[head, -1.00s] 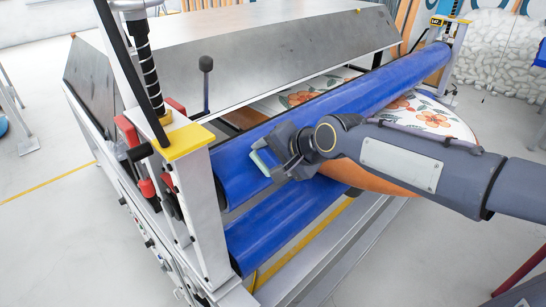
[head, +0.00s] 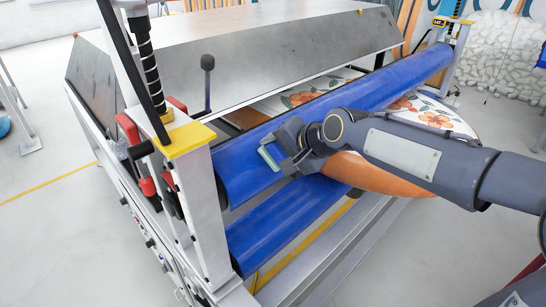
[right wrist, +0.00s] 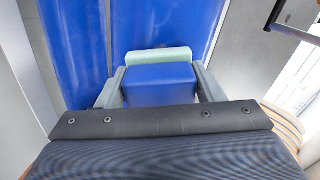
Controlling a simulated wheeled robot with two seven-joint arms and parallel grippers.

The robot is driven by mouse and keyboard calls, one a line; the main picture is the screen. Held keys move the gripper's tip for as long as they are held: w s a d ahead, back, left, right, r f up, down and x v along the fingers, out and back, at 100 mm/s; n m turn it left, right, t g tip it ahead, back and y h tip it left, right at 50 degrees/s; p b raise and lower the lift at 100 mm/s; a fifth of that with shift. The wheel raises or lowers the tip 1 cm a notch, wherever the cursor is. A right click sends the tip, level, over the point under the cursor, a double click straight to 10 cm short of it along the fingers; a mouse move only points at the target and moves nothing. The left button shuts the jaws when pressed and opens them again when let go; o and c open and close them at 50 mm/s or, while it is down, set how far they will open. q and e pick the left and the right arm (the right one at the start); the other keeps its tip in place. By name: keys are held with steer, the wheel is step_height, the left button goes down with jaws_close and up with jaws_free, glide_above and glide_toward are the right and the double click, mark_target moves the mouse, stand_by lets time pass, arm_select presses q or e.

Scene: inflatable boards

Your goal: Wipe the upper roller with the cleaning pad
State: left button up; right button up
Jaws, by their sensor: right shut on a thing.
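The upper roller (head: 400,83) is a long blue cylinder running from the near left post to the far right. The cleaning pad (head: 270,157) is a pale green strip at the near end of the upper roller. In the right wrist view the pad's pale green face (right wrist: 158,56) tops a blue block, which sits between my fingers. My right gripper (head: 280,153) is shut on the cleaning pad, with the pad up against the upper roller's front; exact contact is hard to tell. My left gripper is not in view.
A second blue roller (head: 285,220) lies below the upper one. A silver post with a yellow cap (head: 188,137) stands at the near end. A floral board (head: 436,115) shows behind my right arm, and a grey metal hood (head: 240,75) behind the rollers.

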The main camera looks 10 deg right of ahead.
steer(key=w+d, duration=0.5)
steer(key=d, duration=0.3)
steer(key=shift+w+d, duration=0.35)
steer(key=shift+w, duration=0.05)
stand_by(0.7)
steer(key=shift+a, duration=0.1)
steer(key=shift+s+a+p, duration=0.3)
steer(key=shift+s+a, duration=0.6)
steer(key=shift+a, duration=0.45)
steer(key=shift+s+a+p, duration=0.35)
steer(key=shift+s+a, duration=0.55)
steer(key=shift+a, duration=0.5)
steer(key=shift+s+a+p, duration=0.3)
steer(key=shift+s+a, duration=0.6)
steer(key=shift+a, duration=0.45)
steer(key=shift+s+a+p, duration=0.7)
steer(key=shift+a+p, duration=0.05)
steer(key=shift+a, duration=0.2)
steer(key=shift+s+a, duration=0.2)
steer(key=shift+a, duration=0.2)
